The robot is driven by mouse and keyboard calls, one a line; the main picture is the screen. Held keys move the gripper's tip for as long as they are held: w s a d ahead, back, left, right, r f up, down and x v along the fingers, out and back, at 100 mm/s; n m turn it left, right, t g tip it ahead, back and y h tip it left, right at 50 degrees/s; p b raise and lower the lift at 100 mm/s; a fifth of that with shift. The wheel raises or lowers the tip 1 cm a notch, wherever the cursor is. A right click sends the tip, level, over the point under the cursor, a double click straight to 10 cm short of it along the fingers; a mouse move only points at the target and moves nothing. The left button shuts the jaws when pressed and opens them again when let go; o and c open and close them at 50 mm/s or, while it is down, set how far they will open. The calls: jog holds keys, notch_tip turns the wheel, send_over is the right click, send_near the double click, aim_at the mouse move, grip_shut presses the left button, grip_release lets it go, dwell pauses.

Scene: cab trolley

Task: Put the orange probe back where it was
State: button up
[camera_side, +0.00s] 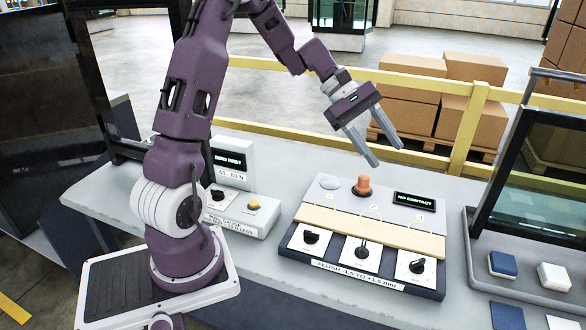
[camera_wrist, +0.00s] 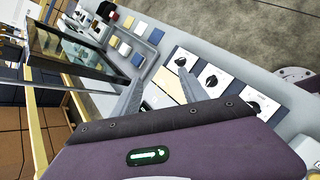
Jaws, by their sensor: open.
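The orange probe (camera_side: 362,186) stands upright at the back of the dark-edged panel (camera_side: 436,292), between a pale round disc (camera_side: 330,182) and a small display reading "NO CONTACT" (camera_side: 414,201). I cannot tell whether it sits in a hole. My gripper (camera_side: 386,156) is open and empty, above and slightly right of the probe, clear of it. In the wrist view my two fingers (camera_wrist: 161,78) are spread apart over the panel. The probe does not show there.
A grey gauge box (camera_side: 233,182) stands left. A glass-fronted stand with blue and white blocks (camera_side: 503,263) is at right. A yellow rail (camera_side: 474,115) runs behind the table.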

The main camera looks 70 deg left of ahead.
jog(key=s+d+r+m+g+y, duration=0.2)
jog(key=s+d+r+m+y, duration=0.3)
jog(key=s+d+m, duration=0.55)
jog(key=s+a+m+t+y, duration=0.1)
jog(key=s+m+t+y, duration=0.2)
jog(key=s+m, duration=0.4)
jog(key=s, duration=0.9)
jog(key=shift+s+a+r, duration=0.3)
jog(key=shift+a+r, duration=0.1)
